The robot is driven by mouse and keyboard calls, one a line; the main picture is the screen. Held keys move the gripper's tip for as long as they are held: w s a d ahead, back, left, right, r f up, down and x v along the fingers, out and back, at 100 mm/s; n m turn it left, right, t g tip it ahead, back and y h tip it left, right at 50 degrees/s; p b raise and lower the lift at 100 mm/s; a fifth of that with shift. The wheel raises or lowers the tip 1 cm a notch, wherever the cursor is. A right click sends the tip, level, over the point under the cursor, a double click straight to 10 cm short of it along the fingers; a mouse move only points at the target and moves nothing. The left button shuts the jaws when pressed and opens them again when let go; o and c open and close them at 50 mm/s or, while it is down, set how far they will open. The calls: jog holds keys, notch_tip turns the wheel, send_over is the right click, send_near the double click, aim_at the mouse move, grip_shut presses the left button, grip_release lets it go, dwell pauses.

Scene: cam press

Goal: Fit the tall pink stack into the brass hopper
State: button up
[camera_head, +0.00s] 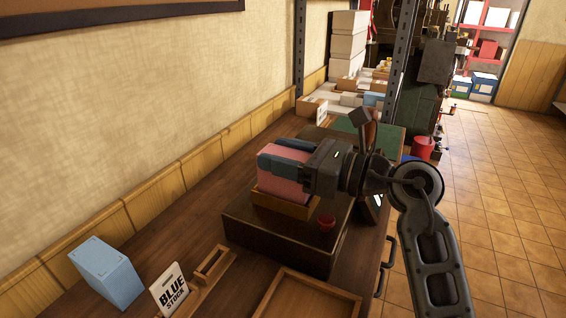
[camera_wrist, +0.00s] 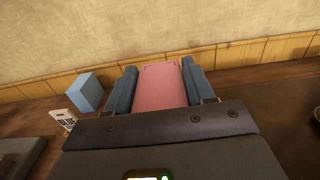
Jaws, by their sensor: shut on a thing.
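The tall pink stack (camera_head: 277,186) is a pink block gripped between the blue-grey fingers of my gripper (camera_head: 283,160). In the wrist view the pink stack (camera_wrist: 160,86) shows between both fingers (camera_wrist: 158,78), one on each side. The brass hopper (camera_head: 283,206) is a low yellow-brown frame on top of a dark brown box. The stack is upright at the hopper, with its lower edge behind the near rim. How deep it sits inside cannot be told, as its bottom is hidden.
The dark box (camera_head: 270,240) stands on the wooden bench, with a red button (camera_head: 327,222) on top. A blue block (camera_head: 105,272), a "BLUE STOCK" sign (camera_head: 170,291), a small wooden holder (camera_head: 213,265) and a wooden tray (camera_head: 305,300) lie nearer. A wall runs along the left.

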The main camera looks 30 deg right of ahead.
jog(key=shift+f, duration=0.75)
jog(key=shift+f, duration=0.15)
jog(key=o, duration=1.2)
jog(key=shift+o, duration=0.2)
jog(key=shift+s+d, duration=0.15)
jog(key=b+v, duration=0.1)
jog(key=v, duration=1)
jog(key=shift+s+d, duration=0.1)
jog(key=shift+s, duration=0.2)
